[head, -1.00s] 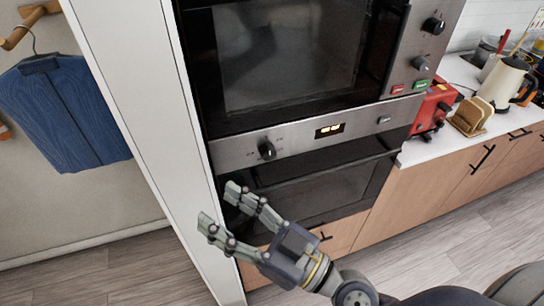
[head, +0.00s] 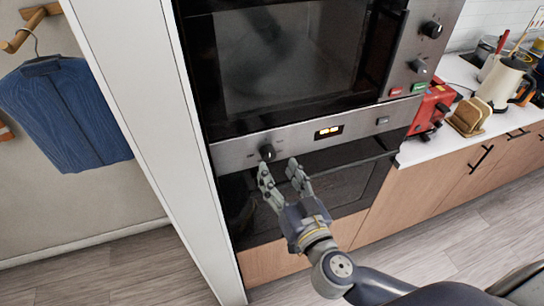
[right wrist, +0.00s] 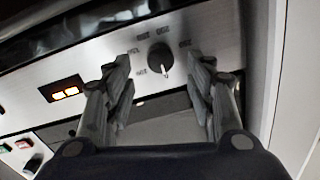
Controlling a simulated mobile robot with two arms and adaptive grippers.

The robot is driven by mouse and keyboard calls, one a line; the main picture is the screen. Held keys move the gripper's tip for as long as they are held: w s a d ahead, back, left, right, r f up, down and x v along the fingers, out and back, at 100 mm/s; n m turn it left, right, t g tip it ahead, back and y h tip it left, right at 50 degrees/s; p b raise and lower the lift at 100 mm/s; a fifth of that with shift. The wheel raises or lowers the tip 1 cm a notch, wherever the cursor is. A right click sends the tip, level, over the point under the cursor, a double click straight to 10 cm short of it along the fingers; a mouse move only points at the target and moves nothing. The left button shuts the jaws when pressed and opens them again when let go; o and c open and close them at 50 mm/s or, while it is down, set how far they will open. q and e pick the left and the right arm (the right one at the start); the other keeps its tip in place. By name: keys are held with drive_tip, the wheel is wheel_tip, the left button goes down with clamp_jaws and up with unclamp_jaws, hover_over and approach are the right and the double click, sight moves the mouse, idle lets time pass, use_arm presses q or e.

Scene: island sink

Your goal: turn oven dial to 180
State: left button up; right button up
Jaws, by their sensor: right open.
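The oven dial (head: 267,152) is a round black knob on the left part of the oven's silver control panel (head: 225,153). In the right wrist view the dial (right wrist: 160,57) shows a white pointer mark and small labels around it, too blurred to read surely. My right gripper (head: 279,167) is open and empty, just below and in front of the panel. In the right wrist view its two fingers (right wrist: 160,65) stand on either side of the dial, with a gap to it on both sides. Contact is not visible. My left gripper is not in view.
A microwave with knobs (head: 432,29) is above. A white cabinet side (head: 140,130) stands close at left. A red toaster (head: 431,110) and kettle (head: 505,82) are on the right counter.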

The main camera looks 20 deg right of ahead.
sight(270, 158)
drive_tip(key=w, duration=0.4)
drive_tip(key=shift+w+a+p, duration=0.2)
drive_tip(key=shift+w+p, duration=0.1)
drive_tip(key=shift+w, duration=0.1)
drive_tip(key=shift+c, duration=0.2)
drive_tip(key=c, duration=1)
